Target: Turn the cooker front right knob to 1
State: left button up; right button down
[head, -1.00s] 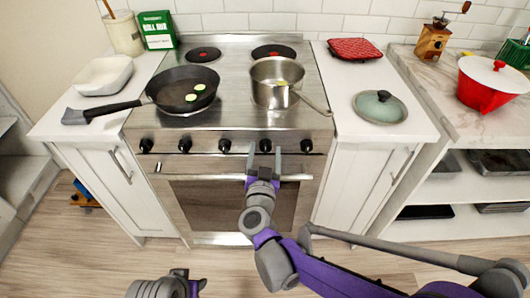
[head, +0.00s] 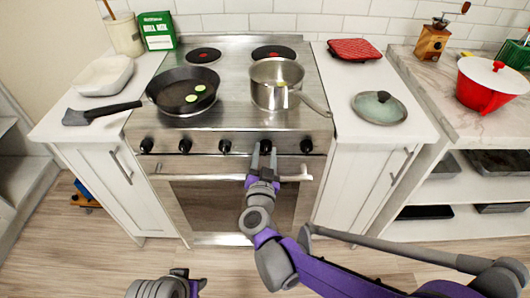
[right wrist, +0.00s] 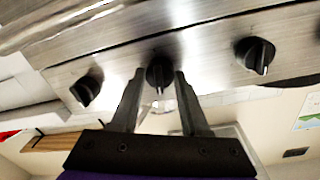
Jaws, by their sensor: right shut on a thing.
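The cooker (head: 205,235) has a row of several black knobs along its front panel. My right gripper (head: 264,150) is shut on the second knob from the right (head: 265,146), just above the oven handle. In the right wrist view, that knob (right wrist: 160,72) sits between the tips of my two fingers (right wrist: 158,82), with a light mark at its lower edge. The knob at the far right (head: 306,146) is free. My left gripper (head: 180,284) is low at the bottom edge, away from the cooker, and its fingers are not clear.
A black frying pan (head: 172,84) with green slices and a steel pot (head: 270,92) stand on the hob. The oven handle (head: 218,178) runs close under the knobs. A glass lid (head: 379,106) and a red trivet (head: 355,48) lie on the right counter.

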jog(key=m, duration=0.5)
jog(key=shift+p, duration=0.4)
jog(key=shift+m+y, duration=0.3)
jog(key=shift+m, duration=2)
jog(key=shift+c, duration=2)
grip_release()
jog(key=s+p, duration=0.1)
jog(key=s, duration=0.9)
jog(key=shift+s+r, duration=0.35)
jog(key=shift+s, duration=0.05)
jog(key=shift+a, duration=0.1)
